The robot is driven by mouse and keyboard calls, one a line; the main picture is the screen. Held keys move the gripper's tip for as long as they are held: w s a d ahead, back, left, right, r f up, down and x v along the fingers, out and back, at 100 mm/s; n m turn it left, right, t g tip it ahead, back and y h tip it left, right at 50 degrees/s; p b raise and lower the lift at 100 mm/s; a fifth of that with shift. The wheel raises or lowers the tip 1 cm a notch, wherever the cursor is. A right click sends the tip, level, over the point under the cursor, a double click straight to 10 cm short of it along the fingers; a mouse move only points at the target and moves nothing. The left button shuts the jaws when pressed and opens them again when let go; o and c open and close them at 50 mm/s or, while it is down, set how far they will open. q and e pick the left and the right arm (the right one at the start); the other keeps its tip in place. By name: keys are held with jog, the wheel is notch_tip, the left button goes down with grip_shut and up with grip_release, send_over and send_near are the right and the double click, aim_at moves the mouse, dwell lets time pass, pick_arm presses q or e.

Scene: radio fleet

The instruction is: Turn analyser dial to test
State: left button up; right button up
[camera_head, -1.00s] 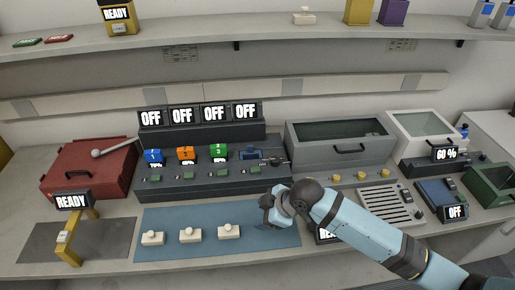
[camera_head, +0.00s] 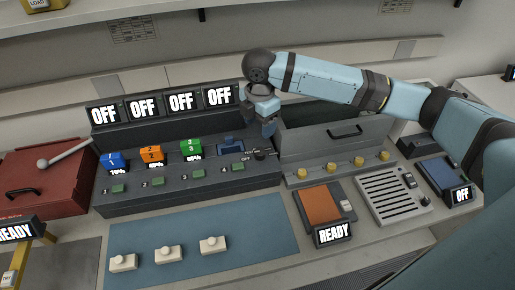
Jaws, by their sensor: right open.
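The dial (camera_head: 260,155) is a small dark knob at the right end of the grey charger console (camera_head: 190,186), with tiny white lettering and the word OFF beside it. Which mark its pointer faces is too small to tell. My right gripper (camera_head: 267,130) points down just above and behind the dial, with its arm reaching in from the right. It is open with nothing visible between its fingers, and I see a gap between it and the dial. My left gripper is not in view.
Blue, orange and green blocks (camera_head: 190,146) sit in the console's slots, below several OFF displays (camera_head: 181,102). A grey lidded box (camera_head: 335,142) stands right of the dial. White button pieces (camera_head: 169,253) lie on the blue mat (camera_head: 255,225) in front. A red case (camera_head: 40,180) is at left.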

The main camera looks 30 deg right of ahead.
aim_at(259, 151)
notch_tip(259, 151, down, 11)
jog(key=shift+r, duration=0.1)
dwell(0.3)
jog(key=c, duration=0.9)
